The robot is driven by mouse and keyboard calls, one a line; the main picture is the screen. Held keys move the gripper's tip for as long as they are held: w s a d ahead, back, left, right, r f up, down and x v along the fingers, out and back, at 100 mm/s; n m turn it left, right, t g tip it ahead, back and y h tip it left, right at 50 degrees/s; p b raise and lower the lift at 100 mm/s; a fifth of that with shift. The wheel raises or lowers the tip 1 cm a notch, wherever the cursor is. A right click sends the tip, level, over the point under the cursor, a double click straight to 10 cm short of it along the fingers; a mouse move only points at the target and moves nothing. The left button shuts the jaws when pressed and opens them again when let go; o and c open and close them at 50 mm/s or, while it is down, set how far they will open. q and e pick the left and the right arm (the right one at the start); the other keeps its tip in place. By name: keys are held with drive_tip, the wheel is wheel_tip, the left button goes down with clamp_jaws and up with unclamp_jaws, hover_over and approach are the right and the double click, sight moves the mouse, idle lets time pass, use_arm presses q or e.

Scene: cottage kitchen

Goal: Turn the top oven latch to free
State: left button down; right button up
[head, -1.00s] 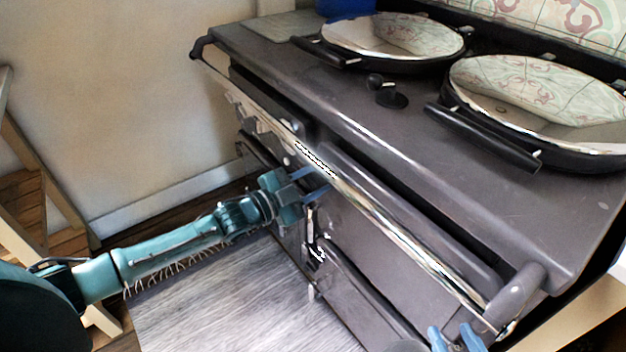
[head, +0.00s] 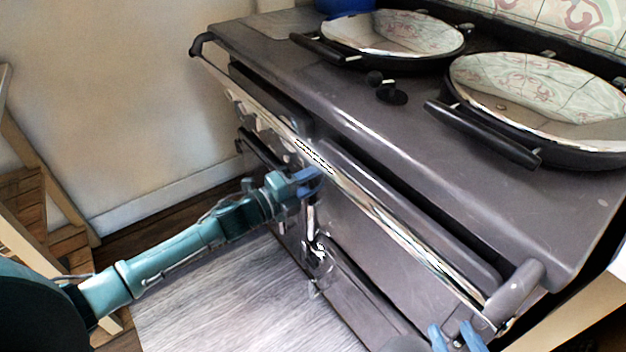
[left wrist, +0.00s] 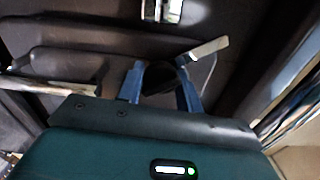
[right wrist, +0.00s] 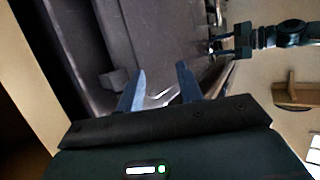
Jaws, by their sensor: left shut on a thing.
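My left gripper (head: 312,183) reaches in under the chrome rail at the front of the dark range cooker. It is shut on the top oven latch, which it mostly hides in the head view. In the left wrist view the fingers (left wrist: 160,90) stand on both sides of a dark piece of the latch, and a bright metal bar (left wrist: 207,50) slants up to the right beyond them. How far the latch is turned I cannot tell. My right gripper (head: 457,337) is open and empty near the rail's right end; its parted fingers (right wrist: 160,88) show in the right wrist view.
The long chrome rail (head: 400,232) crosses the front of the cooker (head: 345,120) just above my left gripper. Chrome fittings (head: 318,252) sit lower on the front. Two round lids (head: 540,85) are on top. A wooden chair (head: 35,215) stands at the left, with open floor between.

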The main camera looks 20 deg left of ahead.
use_arm(q)
drive_tip(key=m, duration=0.2)
drive_tip(key=shift+a+f+m+b, duration=0.15)
drive_tip(key=shift+f+m+b, duration=0.05)
drive_tip(key=shift+m+b, duration=0.5)
drive_tip(key=shift+m, duration=0.7)
drive_tip(key=shift+w+r+m, duration=0.1)
drive_tip(key=shift+m, duration=0.7)
use_arm(e)
drive_tip(key=shift+w+a+f+n, duration=0.2)
drive_tip(key=shift+a+f, duration=0.05)
drive_tip(key=shift+f, duration=0.35)
drive_tip(key=shift+w+a+f+n, duration=0.15)
drive_tip(key=shift+a+f+n, duration=0.05)
drive_tip(key=shift+f, duration=0.35)
use_arm(q)
drive_tip(key=shift+r+b, duration=0.1)
drive_tip(key=shift+b, duration=0.2)
drive_tip(key=c, duration=0.9)
unclamp_jaws()
drive_tip(key=shift+c, duration=0.2)
use_arm(e)
drive_tip(key=shift+f, duration=0.1)
use_arm(q)
drive_tip(key=v, duration=1.3)
